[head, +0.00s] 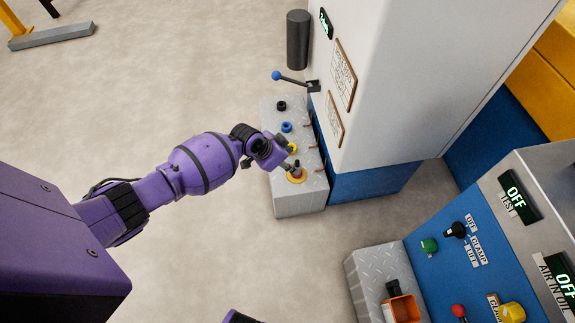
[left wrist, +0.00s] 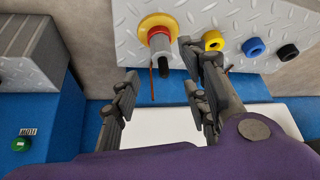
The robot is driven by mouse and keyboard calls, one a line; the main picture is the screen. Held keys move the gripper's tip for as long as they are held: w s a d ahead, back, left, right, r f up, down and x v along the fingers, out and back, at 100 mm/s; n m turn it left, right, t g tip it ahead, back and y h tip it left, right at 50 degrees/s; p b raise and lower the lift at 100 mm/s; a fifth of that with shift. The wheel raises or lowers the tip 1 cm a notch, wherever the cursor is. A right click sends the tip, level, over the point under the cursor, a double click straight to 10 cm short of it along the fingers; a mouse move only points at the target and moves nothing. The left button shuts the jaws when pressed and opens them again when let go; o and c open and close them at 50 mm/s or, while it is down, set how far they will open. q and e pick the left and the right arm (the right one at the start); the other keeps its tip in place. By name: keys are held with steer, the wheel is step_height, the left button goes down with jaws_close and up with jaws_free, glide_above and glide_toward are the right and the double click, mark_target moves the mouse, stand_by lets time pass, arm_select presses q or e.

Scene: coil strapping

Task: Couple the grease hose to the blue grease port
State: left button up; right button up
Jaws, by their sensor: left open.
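The blue grease port (head: 286,127) is a blue ring on a grey diamond-plate block; it also shows in the left wrist view (left wrist: 254,47). A grey fitting with a black tip, apparently the grease hose end (left wrist: 161,47), stands in a red collar on a yellow disc at the block's near end in the head view (head: 297,173). My left gripper (head: 284,162) is beside this fitting. In the left wrist view its fingers (left wrist: 160,76) are spread, with the fitting just beyond the gap between them. No long hose is visible. My right gripper is out of view.
A yellow port (head: 292,148) and a black port (head: 281,105) flank the blue one. A white cabinet (head: 390,80) rises beside the block, with a blue-knobbed lever (head: 290,79). A control console (head: 480,245) stands at lower right. Open floor lies left of the block.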

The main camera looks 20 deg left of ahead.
mark_target(297, 165)
arm_select(q)
steer(key=b+x, duration=0.3)
steer(key=x, duration=0.4)
steer(key=shift+w+d+f, duration=0.1)
steer(key=shift+f, duration=0.1)
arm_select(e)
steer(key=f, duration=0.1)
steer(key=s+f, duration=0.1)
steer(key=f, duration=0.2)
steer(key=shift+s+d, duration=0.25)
arm_select(q)
steer(key=shift+r, duration=0.1)
steer(key=shift+c, duration=0.5)
jaws_close()
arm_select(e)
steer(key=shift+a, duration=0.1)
arm_select(q)
steer(key=shift+d+r+p, duration=0.1)
steer(key=shift+r+p, duration=0.2)
steer(key=shift+r, duration=0.4)
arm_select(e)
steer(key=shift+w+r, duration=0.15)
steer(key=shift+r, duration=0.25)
arm_select(q)
steer(key=c, duration=0.7)
jaws_free()
jaws_close()
